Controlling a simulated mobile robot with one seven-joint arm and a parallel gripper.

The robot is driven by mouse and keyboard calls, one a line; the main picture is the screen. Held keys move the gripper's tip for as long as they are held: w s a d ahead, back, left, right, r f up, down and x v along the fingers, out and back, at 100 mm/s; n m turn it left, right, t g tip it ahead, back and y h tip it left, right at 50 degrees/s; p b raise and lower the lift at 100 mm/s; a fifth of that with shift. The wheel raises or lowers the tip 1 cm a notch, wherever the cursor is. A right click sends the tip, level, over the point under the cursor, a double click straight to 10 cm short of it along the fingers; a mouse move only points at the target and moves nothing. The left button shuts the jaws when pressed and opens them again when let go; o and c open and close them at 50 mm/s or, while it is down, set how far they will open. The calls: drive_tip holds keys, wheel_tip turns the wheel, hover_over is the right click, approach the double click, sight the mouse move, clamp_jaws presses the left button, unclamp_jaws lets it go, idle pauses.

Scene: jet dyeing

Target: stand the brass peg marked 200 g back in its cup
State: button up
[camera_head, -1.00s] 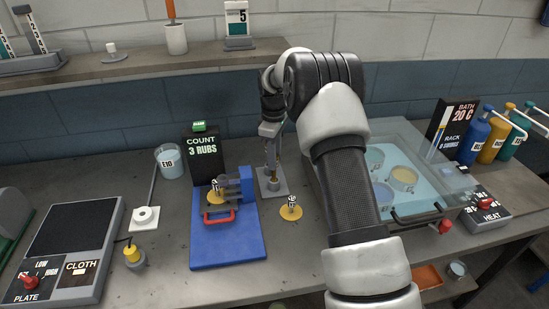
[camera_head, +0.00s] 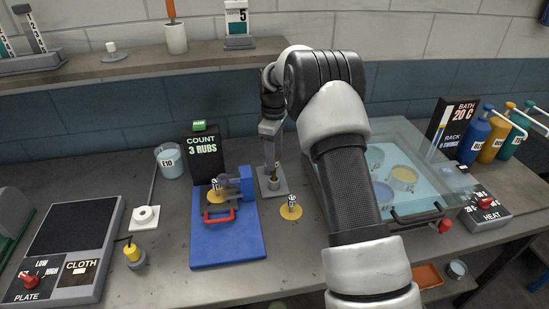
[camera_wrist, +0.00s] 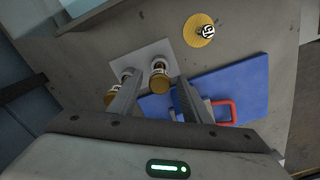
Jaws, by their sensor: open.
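Two small brass pegs with pale, marked bands show in the wrist view. One peg (camera_wrist: 160,76) is between my open fingers, and the other (camera_wrist: 112,94) is partly hidden by the left finger. The marks are too small to read, so I cannot tell which is 200 g. Both are at a light grey plate (camera_wrist: 147,52). In the head view, brass shows on this grey plate (camera_head: 284,189) under my gripper (camera_head: 270,163), and I cannot separate peg from cup. My gripper (camera_wrist: 155,100) is open, pointing down just above the plate.
A yellow disc with a marked upright piece (camera_head: 291,209) stands right of the plate. The blue rubbing stand (camera_head: 228,240) with a red handle is to the left. The clear bath (camera_head: 350,200) is to the right. The front bench is mostly clear.

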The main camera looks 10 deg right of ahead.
drive_tip(key=s+r+m+t, duration=0.1)
drive_tip(key=s+r, duration=0.2)
drive_tip(key=r, duration=0.7)
drive_tip(key=s+r+m, duration=0.1)
drive_tip(key=s+r, duration=0.1)
drive_tip(key=r, duration=0.7)
drive_tip(key=s+r+m+t, duration=0.2)
drive_tip(key=s+r+m, duration=0.15)
drive_tip(key=s, duration=0.75)
drive_tip(key=s+r+m+t, duration=0.1)
drive_tip(key=s+r+m, duration=0.25)
drive_tip(key=s, duration=0.75)
drive_tip(key=shift+s+f+m, duration=1.4)
drive_tip(key=shift+s+f, duration=3.2)
drive_tip(key=shift+s, duration=0.7)
drive_tip(key=shift+t, duration=0.9)
drive_tip(key=shift+s+r, duration=0.15)
drive_tip(key=shift+r, duration=2.25)
